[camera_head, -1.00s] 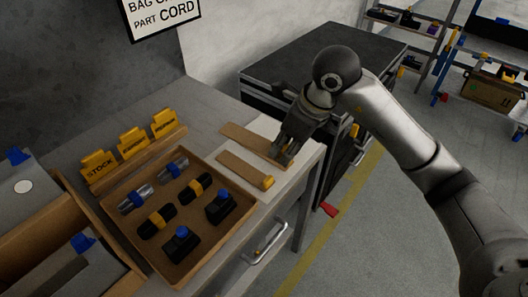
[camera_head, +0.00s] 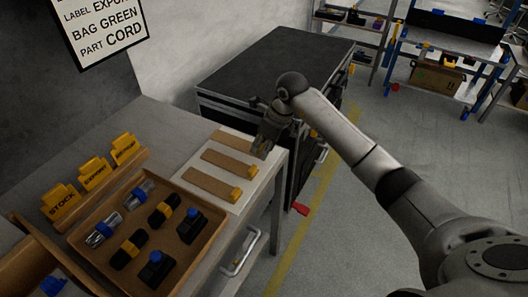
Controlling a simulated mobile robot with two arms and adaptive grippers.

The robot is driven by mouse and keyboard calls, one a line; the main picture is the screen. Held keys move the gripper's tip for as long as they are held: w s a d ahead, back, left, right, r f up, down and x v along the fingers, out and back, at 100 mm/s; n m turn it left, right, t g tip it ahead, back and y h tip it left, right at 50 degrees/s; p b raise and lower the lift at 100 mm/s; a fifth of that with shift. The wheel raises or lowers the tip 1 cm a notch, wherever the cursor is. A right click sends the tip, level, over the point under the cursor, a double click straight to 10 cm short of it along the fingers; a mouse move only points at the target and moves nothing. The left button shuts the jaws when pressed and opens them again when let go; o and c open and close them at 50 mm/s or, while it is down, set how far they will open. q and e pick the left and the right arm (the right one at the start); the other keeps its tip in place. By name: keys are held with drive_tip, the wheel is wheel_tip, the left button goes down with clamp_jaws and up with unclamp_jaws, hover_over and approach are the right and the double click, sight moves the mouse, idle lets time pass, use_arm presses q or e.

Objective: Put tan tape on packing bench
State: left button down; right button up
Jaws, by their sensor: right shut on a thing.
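Three flat tan strips lie side by side on a white sheet on the grey bench (camera_head: 172,130): a far one (camera_head: 231,142), a middle one (camera_head: 214,159) and a near one (camera_head: 205,184). The middle and near strips have a yellow piece at the right end. My right gripper (camera_head: 263,152) is at the right end of the far strip, over the sheet's edge. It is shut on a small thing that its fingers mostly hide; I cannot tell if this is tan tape. My left gripper is not in view.
A brown tray (camera_head: 190,256) of black and clear parts stands on the bench, with yellow label holders (camera_head: 92,176) behind it. A black-topped cabinet (camera_head: 277,72) stands beyond. Blue-framed benches (camera_head: 452,47) are at the back right. Floor between is clear.

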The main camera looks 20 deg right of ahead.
drive_tip(key=shift+w+d+f, duration=0.15)
drive_tip(key=shift+f, duration=0.1)
wheel_tip(320, 180, down, 2)
drive_tip(key=shift+f+p, duration=0.15)
drive_tip(key=shift+p, duration=0.35)
drive_tip(key=shift+f, duration=0.45)
drive_tip(key=shift+f, duration=0.15)
drive_tip(key=o, duration=1.1)
drive_tip(key=b+v, duration=0.1)
drive_tip(key=v, duration=1.1)
drive_tip(key=shift+r, duration=0.25)
